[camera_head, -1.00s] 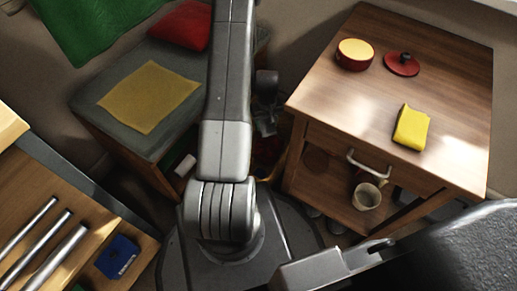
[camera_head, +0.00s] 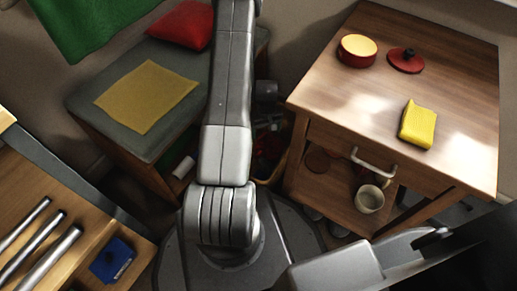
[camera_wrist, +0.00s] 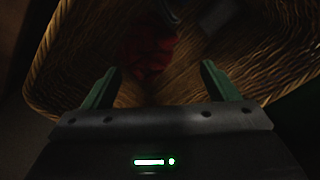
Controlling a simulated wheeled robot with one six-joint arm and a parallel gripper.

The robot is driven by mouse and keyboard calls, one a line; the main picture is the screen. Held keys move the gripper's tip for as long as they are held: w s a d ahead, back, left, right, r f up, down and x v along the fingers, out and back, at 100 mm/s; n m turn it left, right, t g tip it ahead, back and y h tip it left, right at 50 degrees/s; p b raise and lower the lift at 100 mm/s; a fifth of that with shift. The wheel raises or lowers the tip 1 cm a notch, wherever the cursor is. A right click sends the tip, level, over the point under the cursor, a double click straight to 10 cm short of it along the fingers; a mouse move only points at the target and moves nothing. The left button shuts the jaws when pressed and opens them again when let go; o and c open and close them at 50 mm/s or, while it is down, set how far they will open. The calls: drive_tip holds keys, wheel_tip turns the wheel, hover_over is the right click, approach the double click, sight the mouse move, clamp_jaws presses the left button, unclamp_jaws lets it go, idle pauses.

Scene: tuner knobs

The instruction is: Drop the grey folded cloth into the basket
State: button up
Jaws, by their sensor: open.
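In the wrist view my gripper (camera_wrist: 158,70) is open, its two green fingers apart with nothing between them. It is over the wicker basket (camera_wrist: 75,50), whose rim curves around the fingers. A dark red crumpled thing (camera_wrist: 150,55) lies in the basket. Dim greyish shapes (camera_wrist: 216,16) show at the top of the wrist view; I cannot tell if one is the grey folded cloth. In the head view the basket is mostly hidden behind my arm, with a bit of its rim (camera_head: 272,180) showing beside the wooden cabinet. My gripper is not clear there.
The wooden cabinet (camera_head: 330,105) at right holds a red round tin (camera_head: 357,52), a red lid (camera_head: 406,60) and a yellow sponge (camera_head: 418,124). A white cup (camera_head: 370,198) stands on its lower shelf. At left, a bench (camera_head: 95,125) holds a yellow cloth (camera_head: 147,97) and red cushion (camera_head: 180,25).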

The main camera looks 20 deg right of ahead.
wheel_tip(320, 180, up, 14)
drive_tip(key=p, duration=0.5)
drive_tip(key=shift+f, duration=0.15)
wheel_tip(320, 180, down, 14)
drive_tip(key=b, duration=0.5)
wheel_tip(320, 180, up, 5)
drive_tip(key=p, duration=0.2)
drive_tip(key=shift+p, duration=0.4)
drive_tip(key=shift+f, duration=0.1)
